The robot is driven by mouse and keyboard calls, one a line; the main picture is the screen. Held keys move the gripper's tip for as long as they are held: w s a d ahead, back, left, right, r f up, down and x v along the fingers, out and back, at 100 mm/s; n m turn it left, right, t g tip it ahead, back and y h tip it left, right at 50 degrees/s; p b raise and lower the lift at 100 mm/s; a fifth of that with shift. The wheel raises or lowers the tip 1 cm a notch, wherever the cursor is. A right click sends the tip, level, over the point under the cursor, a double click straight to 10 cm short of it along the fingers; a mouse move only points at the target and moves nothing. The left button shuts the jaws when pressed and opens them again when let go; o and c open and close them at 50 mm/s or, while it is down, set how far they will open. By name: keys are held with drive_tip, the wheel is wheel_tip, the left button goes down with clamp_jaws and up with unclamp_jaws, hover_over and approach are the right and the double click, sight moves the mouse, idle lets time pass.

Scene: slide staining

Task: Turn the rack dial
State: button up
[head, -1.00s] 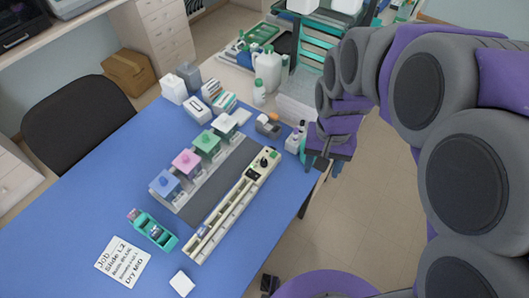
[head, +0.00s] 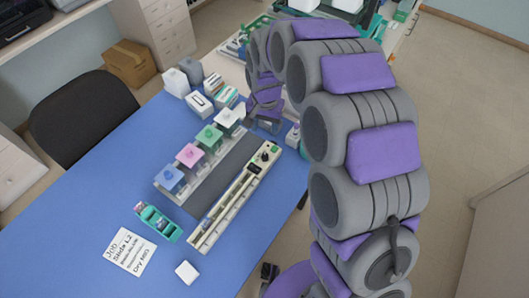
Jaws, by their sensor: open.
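The long cream rack (head: 218,216) lies diagonally on the blue table. At its far end, its top carries a small black dial (head: 265,156), beside a green button (head: 275,149) and a dark display (head: 253,169). The dial's setting is too small to read. My gripper (head: 264,124) is open above the table's far right part, beyond the dial in the picture and apart from it. My own links partly hide the gripper and its fingers are hard to make out. A job card (head: 130,252) at the front left reads "Slide L2" and "Dry MID".
Blue (head: 171,178), pink (head: 190,155), green (head: 209,137) and white (head: 229,119) lidded jars stand in a row left of the rack. A teal slide holder (head: 158,222) and a white square (head: 187,272) lie near the front. Bottles and boxes stand behind the jars.

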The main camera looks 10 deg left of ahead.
sight(265, 155)
wheel_tip(265, 155, down, 15)
drive_tip(key=shift+f+b, duration=0.2)
drive_tip(key=shift+b, duration=0.35)
drive_tip(key=shift+c, duration=0.2)
clamp_jaws()
